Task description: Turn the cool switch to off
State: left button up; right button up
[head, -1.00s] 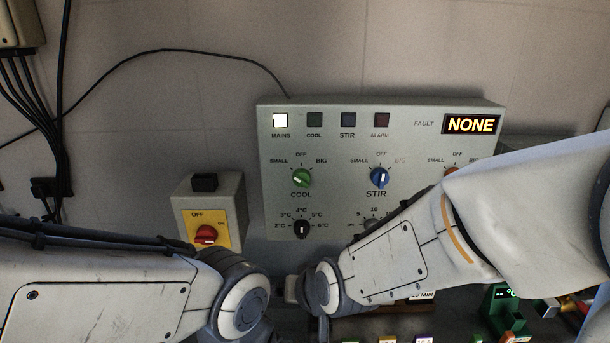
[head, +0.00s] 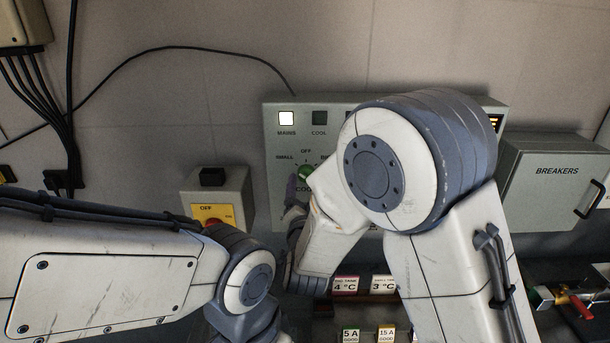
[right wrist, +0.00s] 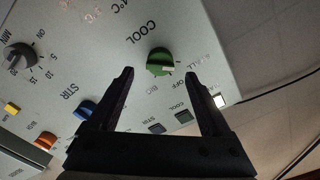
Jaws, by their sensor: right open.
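The green COOL switch (head: 305,171) is on the grey control panel (head: 275,165), partly hidden by my right gripper (head: 296,185) in the head view. In the right wrist view the green knob (right wrist: 160,61) lies just beyond and between the fingertips of my open right gripper (right wrist: 159,74). The fingers look apart from it. The knob has a pale mark, but I cannot tell its exact setting. The COOL lamp (head: 319,118) is dark. My left arm comes in from the left; its gripper is out of view.
The blue STIR knob (right wrist: 86,109) is beside the COOL knob. The MAINS lamp (head: 286,118) is lit. A yellow-fronted switch box (head: 235,190) stands left of the panel and a breakers box (head: 550,175) right. My right arm covers much of the panel.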

aim_at(305, 180)
jog(key=w+p, duration=0.1)
jog(key=w, duration=0.4)
grip_shut()
jog(key=shift+f+b, duration=0.1)
jog(key=shift+b, duration=0.25)
jog(key=m+b, duration=0.8)
jog(key=b, duration=0.6)
jog(key=shift+s+f+b, duration=0.1)
jog(key=shift+f+b, duration=0.05)
jog(key=shift+b, duration=0.25)
jog(key=shift+r+m+b, duration=0.25)
jog(key=shift+m+b, duration=0.75)
jog(key=shift+b, duration=0.2)
